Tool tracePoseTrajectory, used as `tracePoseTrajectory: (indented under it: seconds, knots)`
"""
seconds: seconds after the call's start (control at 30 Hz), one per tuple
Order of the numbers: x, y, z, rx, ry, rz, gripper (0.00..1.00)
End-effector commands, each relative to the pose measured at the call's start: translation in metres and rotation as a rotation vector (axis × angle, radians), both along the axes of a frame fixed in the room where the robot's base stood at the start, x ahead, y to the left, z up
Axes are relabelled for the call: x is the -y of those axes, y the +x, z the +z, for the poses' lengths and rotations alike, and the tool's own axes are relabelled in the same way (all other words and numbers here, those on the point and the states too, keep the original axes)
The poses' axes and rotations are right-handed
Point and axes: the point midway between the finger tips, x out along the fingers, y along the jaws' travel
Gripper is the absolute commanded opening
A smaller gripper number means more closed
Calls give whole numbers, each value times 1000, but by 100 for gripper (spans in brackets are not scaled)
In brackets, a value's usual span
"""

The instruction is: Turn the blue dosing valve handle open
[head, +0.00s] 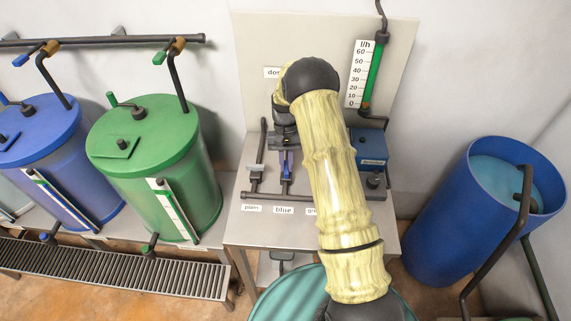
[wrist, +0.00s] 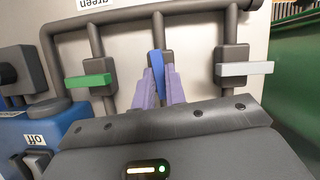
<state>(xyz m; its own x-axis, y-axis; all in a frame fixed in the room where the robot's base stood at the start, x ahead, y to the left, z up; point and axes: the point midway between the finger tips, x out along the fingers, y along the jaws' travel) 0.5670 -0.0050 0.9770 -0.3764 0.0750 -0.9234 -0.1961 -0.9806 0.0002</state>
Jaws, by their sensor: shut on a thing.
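The blue dosing valve handle (wrist: 157,70) stands between my gripper's two purple fingers in the wrist view. My gripper (wrist: 158,88) is shut on it. The handle lies roughly in line with its dark pipe. In the head view the blue handle (head: 285,162) shows below my wrist, above the "blue" label (head: 283,210). The valve body under the handle is largely hidden by the fingers.
The green handle (wrist: 88,80) and grey handle (wrist: 244,69) lie crosswise to their pipes on either side. A blue box (wrist: 40,135) marked "off" is close by. An l/h gauge (head: 374,75) stands behind, with an orange mark near 0.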

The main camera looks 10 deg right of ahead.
Motion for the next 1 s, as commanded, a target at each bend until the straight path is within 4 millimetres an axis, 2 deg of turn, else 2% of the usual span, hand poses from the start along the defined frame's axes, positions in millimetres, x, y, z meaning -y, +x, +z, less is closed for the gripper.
tracePoseTrajectory:
  seconds: [0.3, 0.77, 0.8, 0.87, 1.0]
  knots:
    - [0, 0, 1, 1, 2, -119, 0]
    - [-1, 0, 1, 2, 2, -134, 0]
    - [-1, 0, 1, 2, 2, -134, 20]
    - [-1, 0, 1, 2, 3, -133, 32]
    - [0, 0, 0, 1, 2, -133, 35]
